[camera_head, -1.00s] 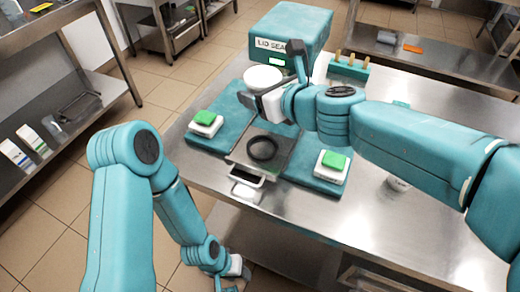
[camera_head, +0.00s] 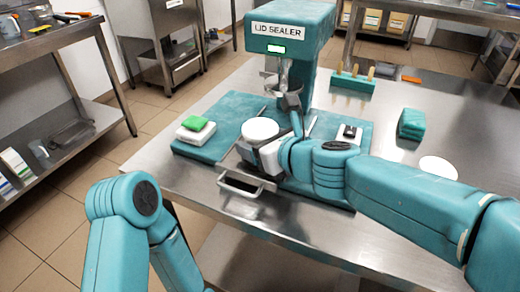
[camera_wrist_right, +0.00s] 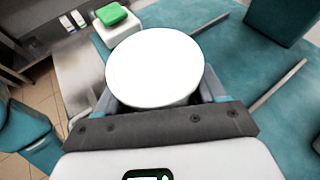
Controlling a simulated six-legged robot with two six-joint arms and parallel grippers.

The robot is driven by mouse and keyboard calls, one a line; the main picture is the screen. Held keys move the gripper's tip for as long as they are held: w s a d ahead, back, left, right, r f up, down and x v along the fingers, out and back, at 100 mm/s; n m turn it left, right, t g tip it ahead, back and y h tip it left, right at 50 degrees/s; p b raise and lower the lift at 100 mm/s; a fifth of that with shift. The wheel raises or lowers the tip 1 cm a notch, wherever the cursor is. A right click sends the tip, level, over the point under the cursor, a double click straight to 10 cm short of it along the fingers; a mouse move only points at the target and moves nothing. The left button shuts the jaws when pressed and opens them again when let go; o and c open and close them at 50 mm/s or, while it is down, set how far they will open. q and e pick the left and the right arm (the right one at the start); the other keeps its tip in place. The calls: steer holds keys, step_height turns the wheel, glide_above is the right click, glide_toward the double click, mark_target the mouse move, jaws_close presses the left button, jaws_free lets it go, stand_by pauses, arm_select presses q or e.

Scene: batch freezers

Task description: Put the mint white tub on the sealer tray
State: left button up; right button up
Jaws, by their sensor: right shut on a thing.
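A white round tub (camera_head: 260,130) with a white top is held by my right gripper (camera_head: 264,150) over the sealer tray. In the right wrist view the tub (camera_wrist_right: 155,68) sits upright-looking between the two fingers (camera_wrist_right: 158,100); no flavour label is readable. The sealer tray (camera_head: 240,184) is a metal slide with a front handle, pulled out of the teal lid sealer (camera_head: 290,45). The tub and gripper cover most of the tray, and I cannot tell whether the tub touches it. My left arm is at the lower left; its gripper is out of view.
A white block with a green top (camera_head: 197,128) sits on the teal base left of the tray. A teal rack with wooden handles (camera_head: 352,80), a teal stack (camera_head: 411,124) and a white round lid-like thing (camera_head: 438,167) stand on the steel table to the right.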

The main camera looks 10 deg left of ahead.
steer(key=shift+r, duration=0.15)
steer(key=shift+f, duration=0.2)
steer(key=o, duration=1.1)
steer(key=shift+o, duration=0.2)
steer(key=shift+r, duration=0.1)
steer(key=shift+s+r, duration=0.1)
steer(key=shift+r, duration=0.15)
steer(key=p+v, duration=0.3)
steer(key=v, duration=0.8)
steer(key=shift+s+d, duration=0.25)
steer(key=shift+d, duration=0.1)
